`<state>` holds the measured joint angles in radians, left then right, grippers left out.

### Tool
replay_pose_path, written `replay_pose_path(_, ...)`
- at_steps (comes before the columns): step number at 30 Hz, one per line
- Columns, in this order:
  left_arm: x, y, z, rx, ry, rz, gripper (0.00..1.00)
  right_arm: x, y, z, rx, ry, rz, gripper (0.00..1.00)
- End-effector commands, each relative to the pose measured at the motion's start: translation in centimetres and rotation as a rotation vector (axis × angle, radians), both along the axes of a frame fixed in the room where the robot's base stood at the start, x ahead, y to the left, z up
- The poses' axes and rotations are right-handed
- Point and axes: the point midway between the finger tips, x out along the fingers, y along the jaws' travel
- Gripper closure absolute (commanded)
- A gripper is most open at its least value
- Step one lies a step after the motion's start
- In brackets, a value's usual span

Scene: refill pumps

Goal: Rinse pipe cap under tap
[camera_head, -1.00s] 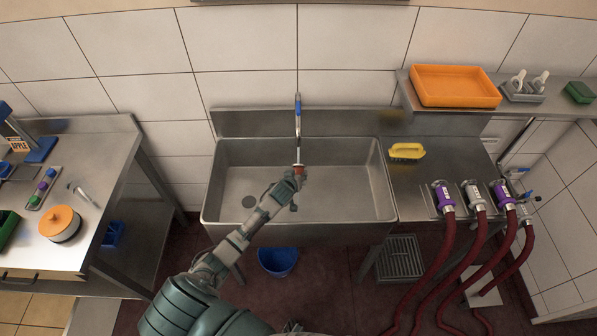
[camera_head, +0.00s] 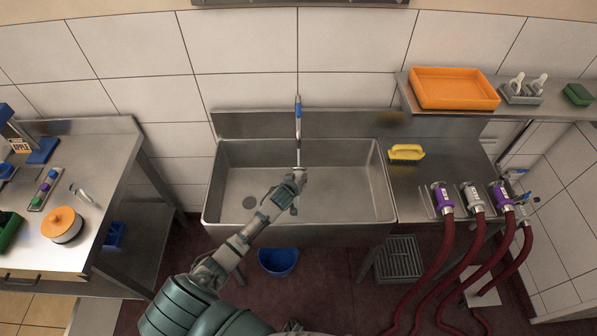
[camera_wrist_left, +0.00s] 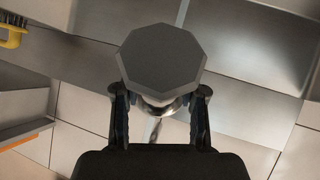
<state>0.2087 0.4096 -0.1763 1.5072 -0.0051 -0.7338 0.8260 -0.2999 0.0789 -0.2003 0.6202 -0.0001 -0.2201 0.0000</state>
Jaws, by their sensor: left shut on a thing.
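My left gripper (camera_head: 298,175) reaches over the sink, just below the tap (camera_head: 298,118) with its blue part. In the left wrist view the gripper (camera_wrist_left: 160,115) is shut on the pipe cap, which shows a flat, dark grey, eight-sided face (camera_wrist_left: 161,62) with a shiny metal part under it. In the head view the cap is mostly hidden at the fingertips. Whether water is running, I cannot tell. My right gripper is not in view.
The steel sink (camera_head: 350,195) is empty around the arm. A yellow brush (camera_head: 406,152) lies on the right counter, near pipe ends with dark red hoses (camera_head: 446,260). An orange tray (camera_head: 455,88) stands on the shelf. A blue bucket (camera_head: 278,261) is below the sink.

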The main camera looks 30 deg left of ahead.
Motion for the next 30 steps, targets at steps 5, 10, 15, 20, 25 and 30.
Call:
replay_pose_path(5,-1.3,-0.8,1.2,-0.002,-0.001,0.000,1.00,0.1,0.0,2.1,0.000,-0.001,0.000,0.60)
replay_pose_path(10,-2.5,-1.6,1.6,-0.002,0.000,0.000,1.00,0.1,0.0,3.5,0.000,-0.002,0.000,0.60)
replay_pose_path(15,-3.7,-2.3,2.1,-0.002,-0.001,0.000,1.00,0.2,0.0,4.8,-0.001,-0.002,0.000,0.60)
replay_pose_path(20,-4.8,-2.9,2.7,-0.002,0.000,0.001,1.00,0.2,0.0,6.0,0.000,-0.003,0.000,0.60)
replay_pose_path(25,-6.0,-3.7,3.2,-0.002,0.001,0.001,1.00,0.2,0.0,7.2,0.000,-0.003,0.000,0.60)
replay_pose_path(30,-7.0,-4.4,3.6,-0.002,-0.001,0.000,1.00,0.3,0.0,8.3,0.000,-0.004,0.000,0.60)
